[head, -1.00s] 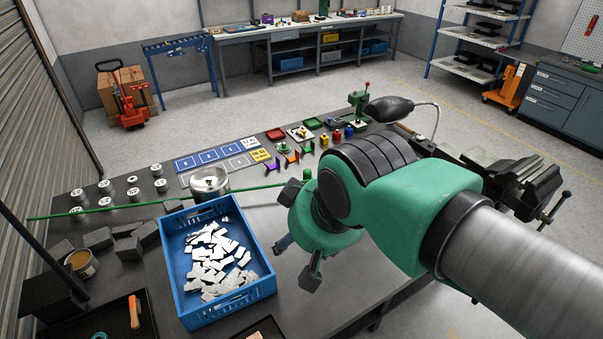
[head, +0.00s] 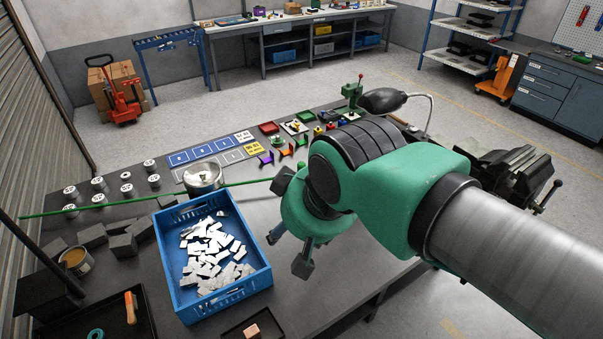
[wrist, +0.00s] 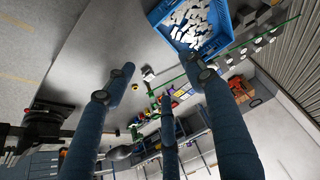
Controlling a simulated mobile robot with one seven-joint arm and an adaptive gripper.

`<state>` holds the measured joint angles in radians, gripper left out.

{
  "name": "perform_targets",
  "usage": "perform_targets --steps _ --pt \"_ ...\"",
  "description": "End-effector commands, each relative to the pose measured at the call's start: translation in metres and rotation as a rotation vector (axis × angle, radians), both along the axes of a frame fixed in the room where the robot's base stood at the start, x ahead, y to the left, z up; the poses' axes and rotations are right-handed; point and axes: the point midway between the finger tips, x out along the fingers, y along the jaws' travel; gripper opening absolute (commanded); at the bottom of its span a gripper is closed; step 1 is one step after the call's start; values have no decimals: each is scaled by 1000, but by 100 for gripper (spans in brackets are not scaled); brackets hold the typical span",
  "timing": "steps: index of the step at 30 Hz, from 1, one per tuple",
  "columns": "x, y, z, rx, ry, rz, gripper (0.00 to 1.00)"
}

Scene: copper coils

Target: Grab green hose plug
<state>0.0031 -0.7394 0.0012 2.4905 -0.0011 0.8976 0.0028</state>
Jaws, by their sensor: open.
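I cannot pick out the green hose plug for certain. The rod also shows in the wrist view (wrist: 257,36). My gripper (head: 290,248) is over the bench, right of the blue crate, pointing down. In the wrist view my gripper (wrist: 160,85) has its fingers spread with nothing between them. A small pale and dark object (wrist: 148,73) lies beyond the fingers. My arm hides part of the bench.
The blue crate (head: 262,272) holds many white pieces. A metal pot (head: 203,178) stands behind it, with grey blocks (head: 93,236) and white-topped weights (head: 98,184) to the left. A vise (head: 515,172) is at the right.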

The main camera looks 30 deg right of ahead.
Motion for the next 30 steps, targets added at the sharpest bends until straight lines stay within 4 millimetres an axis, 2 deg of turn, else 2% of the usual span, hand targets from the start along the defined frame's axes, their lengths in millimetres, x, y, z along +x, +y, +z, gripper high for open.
perform_targets --steps 5,11,21,30 --pt "21 -5 6 0 7 -21 54" --pt "65 -18 16 2 16 -66 54" --pt "157 -51 21 3 31 -153 54" --pt "240 -88 8 4 44 -228 54"
